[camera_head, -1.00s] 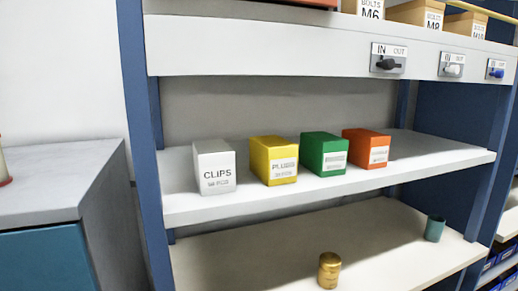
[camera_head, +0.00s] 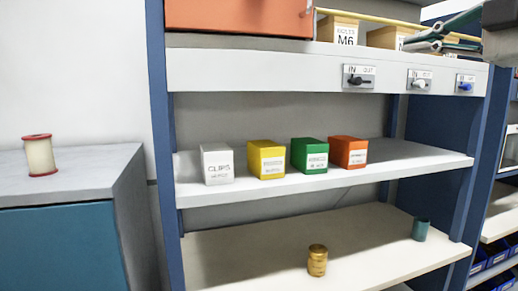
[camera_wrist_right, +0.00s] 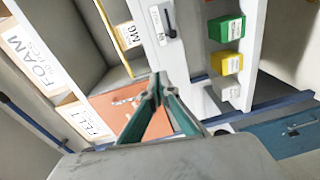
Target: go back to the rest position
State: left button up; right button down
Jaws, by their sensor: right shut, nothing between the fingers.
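My right gripper (camera_head: 410,43) shows at the upper right, in front of the top shelf. Its teal fingers point left and are closed together with nothing between them. In the right wrist view the same gripper (camera_wrist_right: 156,88) has its fingertips meeting, with an orange-red box front (camera_wrist_right: 130,108) behind them. My left gripper is in neither view.
The blue-framed shelf holds white (camera_head: 217,165), yellow (camera_head: 266,160), green (camera_head: 309,156) and orange (camera_head: 348,152) boxes. A brass cylinder (camera_head: 317,261) and a teal cup (camera_head: 421,229) stand below. IN/OUT switches line the top edge. A spool (camera_head: 40,155) stands on the left cabinet.

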jog(key=w+a+f+m+g+y, duration=0.1)
jog(key=w+a+f, duration=0.4)
jog(key=f, duration=0.4)
jog(key=w+a+f+m+g+y, duration=0.1)
jog(key=w+a+f, duration=0.2)
jog(key=w+f, duration=0.45)
jog(key=a+f+m, duration=0.3)
jog(key=f+m, duration=0.3)
jog(key=f, duration=2.4)
jog(key=s+f+m+h, duration=0.1)
jog(key=s+f+m, duration=0.15)
jog(key=f, duration=0.55)
jog(key=s+d+f+m+g+h, duration=0.1)
jog(key=s+f, duration=0.3)
jog(key=f, duration=0.4)
jog(key=s+f+m+h, duration=0.15)
jog(key=s+f, duration=0.25)
jog(key=f, duration=0.4)
jog(key=s+d+f+m+g+h, duration=0.1)
jog(key=s+d+f+m, duration=0.1)
jog(key=s+f, duration=0.6)
jog(key=s+d+f+m+g+h, duration=0.1)
jog(key=s+f, duration=0.8)
jog(key=s, duration=0.3)
jog(key=shift+d+m, duration=0.35)
jog(key=shift+m, duration=0.05)
